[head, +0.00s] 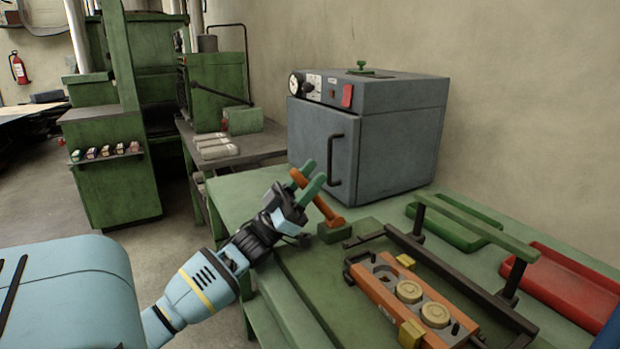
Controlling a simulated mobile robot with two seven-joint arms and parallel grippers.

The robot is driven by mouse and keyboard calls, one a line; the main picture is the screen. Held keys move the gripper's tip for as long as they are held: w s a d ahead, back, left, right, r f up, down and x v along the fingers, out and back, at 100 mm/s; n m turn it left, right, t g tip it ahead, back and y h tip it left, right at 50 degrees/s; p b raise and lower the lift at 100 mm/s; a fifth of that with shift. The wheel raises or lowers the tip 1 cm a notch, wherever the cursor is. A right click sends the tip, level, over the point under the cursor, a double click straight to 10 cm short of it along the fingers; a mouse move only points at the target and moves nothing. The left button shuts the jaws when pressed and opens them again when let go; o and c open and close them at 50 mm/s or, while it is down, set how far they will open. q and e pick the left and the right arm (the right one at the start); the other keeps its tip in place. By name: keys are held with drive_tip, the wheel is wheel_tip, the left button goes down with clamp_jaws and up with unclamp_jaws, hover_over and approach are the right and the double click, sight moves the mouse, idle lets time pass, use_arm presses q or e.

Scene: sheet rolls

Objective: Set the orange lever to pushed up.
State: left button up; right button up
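The orange lever (328,211) rises at a slant to the upper left from a small green base block (350,231) on the green workbench. Its free end is at the gripper. My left gripper (310,178), with green fingers, has its fingertips at the lever's upper part. The fingers are apart, and the lever's line crosses them. I cannot tell whether the fingers touch the lever. My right gripper is not in view.
A grey oven-like box (390,140) with a dark handle stands behind the lever. An orange fixture with round pieces (385,290) and a raised green rail (478,228) lie to the right. Green (455,220) and red (565,285) trays are further right.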

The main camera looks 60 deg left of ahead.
use_arm(q)
drive_tip(key=shift+s+f, duration=0.1)
drive_tip(key=shift+f, duration=0.1)
drive_tip(key=s+a, duration=0.4)
drive_tip(key=s, duration=0.7)
drive_tip(key=shift+s+a+f, duration=0.25)
drive_tip(key=shift+s+a, duration=0.1)
idle(0.3)
